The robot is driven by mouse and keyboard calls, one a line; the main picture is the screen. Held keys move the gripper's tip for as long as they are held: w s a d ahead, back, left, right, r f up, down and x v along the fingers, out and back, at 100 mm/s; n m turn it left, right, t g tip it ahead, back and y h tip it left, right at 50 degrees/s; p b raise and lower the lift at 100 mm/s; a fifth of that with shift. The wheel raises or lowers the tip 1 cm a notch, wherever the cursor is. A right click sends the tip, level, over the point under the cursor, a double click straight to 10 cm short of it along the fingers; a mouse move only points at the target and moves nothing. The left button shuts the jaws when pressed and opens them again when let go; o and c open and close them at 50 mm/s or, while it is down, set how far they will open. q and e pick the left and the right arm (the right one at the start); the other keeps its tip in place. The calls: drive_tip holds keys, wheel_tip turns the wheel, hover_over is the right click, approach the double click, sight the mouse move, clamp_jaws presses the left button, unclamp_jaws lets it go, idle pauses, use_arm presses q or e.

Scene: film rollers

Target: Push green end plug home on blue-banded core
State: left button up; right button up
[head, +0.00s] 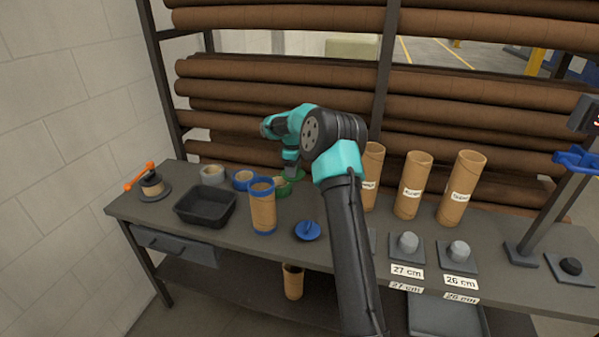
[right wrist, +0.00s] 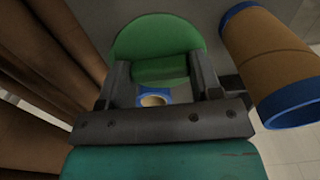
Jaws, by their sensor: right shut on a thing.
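The green end plug (right wrist: 158,38) is between the fingers of my right gripper (right wrist: 160,75), which is shut on it. In the head view my right gripper (head: 292,168) is over the back of the bench, with the green plug (head: 295,176) at its tip. The blue-banded core (head: 263,209) stands upright on the bench, a brown tube with a blue band at each end. It lies apart from the plug, in front and to the left. In the right wrist view the core (right wrist: 268,55) is at the right. My left gripper is not in view.
A blue plug (head: 307,231) lies right of the core. A green ring (head: 283,188), a blue ring (head: 243,179) and a grey ring (head: 213,175) are behind it. A black tray (head: 206,206) is at left. Plain tubes (head: 413,185) stand at right.

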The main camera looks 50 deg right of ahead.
drive_tip(key=s+a+r, duration=0.1)
drive_tip(key=a+r, duration=1.3)
drive_tip(key=a, duration=0.2)
drive_tip(key=shift+s+a+r, duration=0.15)
drive_tip(key=shift+s+a, duration=0.1)
drive_tip(key=shift+a, duration=0.1)
wheel_tip(320, 180, down, 8)
drive_tip(key=shift+f, duration=0.55)
idle(2.5)
drive_tip(key=o, duration=1.2)
drive_tip(key=shift+r, duration=0.25)
